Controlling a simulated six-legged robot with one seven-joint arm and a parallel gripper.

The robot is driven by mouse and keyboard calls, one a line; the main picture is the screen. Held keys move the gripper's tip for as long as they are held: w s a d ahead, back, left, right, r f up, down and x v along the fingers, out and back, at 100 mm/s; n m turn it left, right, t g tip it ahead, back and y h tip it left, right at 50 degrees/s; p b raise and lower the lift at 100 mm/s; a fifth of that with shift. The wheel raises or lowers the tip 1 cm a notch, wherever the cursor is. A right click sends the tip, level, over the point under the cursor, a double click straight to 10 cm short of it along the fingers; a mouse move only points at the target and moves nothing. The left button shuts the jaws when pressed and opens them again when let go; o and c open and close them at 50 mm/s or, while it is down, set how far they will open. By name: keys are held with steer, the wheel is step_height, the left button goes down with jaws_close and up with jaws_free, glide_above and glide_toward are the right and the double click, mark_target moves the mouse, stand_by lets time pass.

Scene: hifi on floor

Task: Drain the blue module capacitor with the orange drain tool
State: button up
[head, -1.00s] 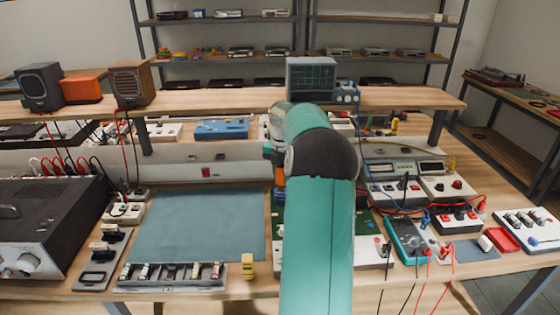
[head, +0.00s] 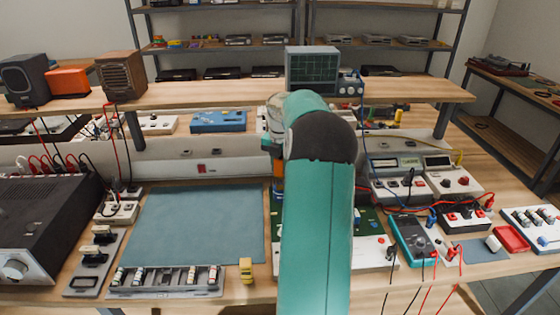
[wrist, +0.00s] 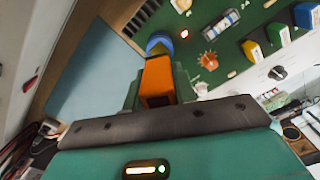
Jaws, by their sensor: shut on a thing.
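My gripper (head: 273,148) is shut on the orange drain tool (head: 278,172) and holds it above the left edge of the green board (head: 368,222). In the wrist view the orange tool (wrist: 157,80) sits between the fingers. A round blue part (wrist: 159,42) shows right at the tool's far end; I cannot tell whether they touch, or whether this part is the capacitor. The green board (wrist: 222,62) also carries a blue block (wrist: 304,15), a green block (wrist: 278,34) and a yellow block (wrist: 252,50). My arm hides much of the board in the head view.
A blue-grey mat (head: 197,225) lies left of the board. A yellow block (head: 246,270) and a fuse tray (head: 165,279) stand at the front edge. A teal multimeter (head: 412,240) with leads is on the right. An oscilloscope (head: 312,70) stands on the raised shelf behind.

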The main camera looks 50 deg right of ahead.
mark_target(280, 187)
steer(key=shift+f, duration=2.55)
steer(key=shift+f, duration=0.2)
stand_by(4.9)
